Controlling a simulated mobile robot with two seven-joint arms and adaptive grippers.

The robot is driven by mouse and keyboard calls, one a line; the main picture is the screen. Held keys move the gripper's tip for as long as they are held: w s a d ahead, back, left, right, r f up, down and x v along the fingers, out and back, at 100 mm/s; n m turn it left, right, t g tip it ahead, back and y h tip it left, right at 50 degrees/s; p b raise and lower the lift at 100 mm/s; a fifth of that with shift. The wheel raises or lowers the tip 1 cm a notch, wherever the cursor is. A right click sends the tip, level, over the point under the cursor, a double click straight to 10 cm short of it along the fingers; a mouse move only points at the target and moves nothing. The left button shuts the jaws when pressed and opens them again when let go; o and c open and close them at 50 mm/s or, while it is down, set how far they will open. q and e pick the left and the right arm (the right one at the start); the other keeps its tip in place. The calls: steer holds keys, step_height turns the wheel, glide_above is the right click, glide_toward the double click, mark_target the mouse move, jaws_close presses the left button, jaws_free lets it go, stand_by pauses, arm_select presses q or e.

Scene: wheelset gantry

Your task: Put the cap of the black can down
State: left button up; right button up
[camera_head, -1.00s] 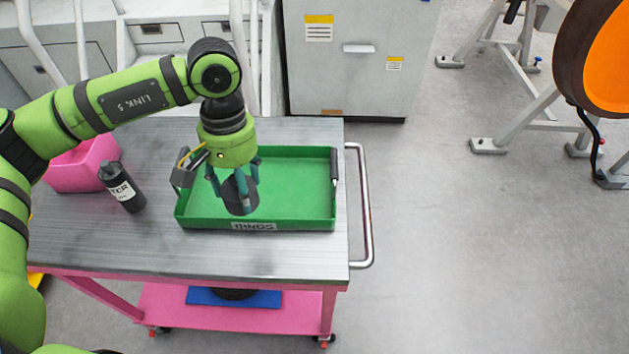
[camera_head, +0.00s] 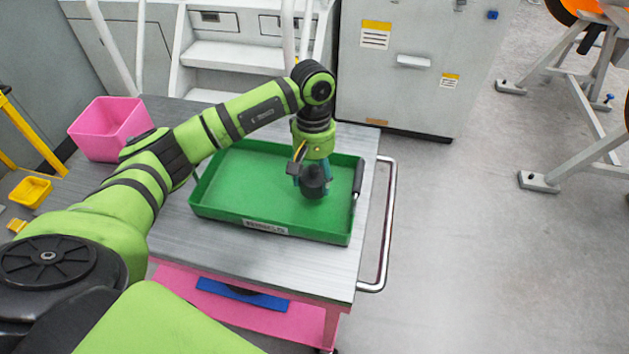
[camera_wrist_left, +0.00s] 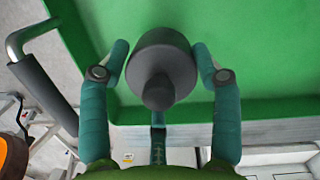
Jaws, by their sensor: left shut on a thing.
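My left gripper (camera_head: 313,183) is shut on the dark, round cap (camera_head: 316,191) and holds it over the right part of the green tray (camera_head: 225,209). In the left wrist view, the cap (camera_wrist_left: 163,58) sits between the two teal fingers, with its narrower knob toward the camera and the green tray floor (camera_wrist_left: 265,45) behind it. I cannot tell whether the cap touches the tray floor. The black can does not show now; my left arm covers part of the table. My right gripper is not in view.
The tray stands on a grey table (camera_head: 285,262) with a metal rail (camera_head: 384,230) on its right. A dark handle-like piece (camera_head: 358,178) is at the tray's right rim. A pink box (camera_head: 100,135) and a yellow bin (camera_head: 30,192) are left. The tray's left half looks empty.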

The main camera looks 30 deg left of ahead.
mark_target(314, 184)
arm_select(q)
step_height(314, 184, down, 2)
steer(key=shift+s+f+p, duration=0.15)
steer(key=shift+f+p, duration=0.05)
steer(key=shift+p, duration=0.2)
steer(key=shift+f, duration=0.35)
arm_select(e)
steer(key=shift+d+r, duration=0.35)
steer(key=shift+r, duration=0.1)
arm_select(q)
steer(key=shift+f, duration=0.1)
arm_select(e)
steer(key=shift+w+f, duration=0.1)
arm_select(q)
steer(key=shift+f+b, duration=0.1)
steer(key=shift+b, duration=0.2)
steer(key=o, duration=1.1)
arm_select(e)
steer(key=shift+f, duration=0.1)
arm_select(q)
steer(key=shift+o, duration=0.2)
steer(key=shift+r, duration=0.2)
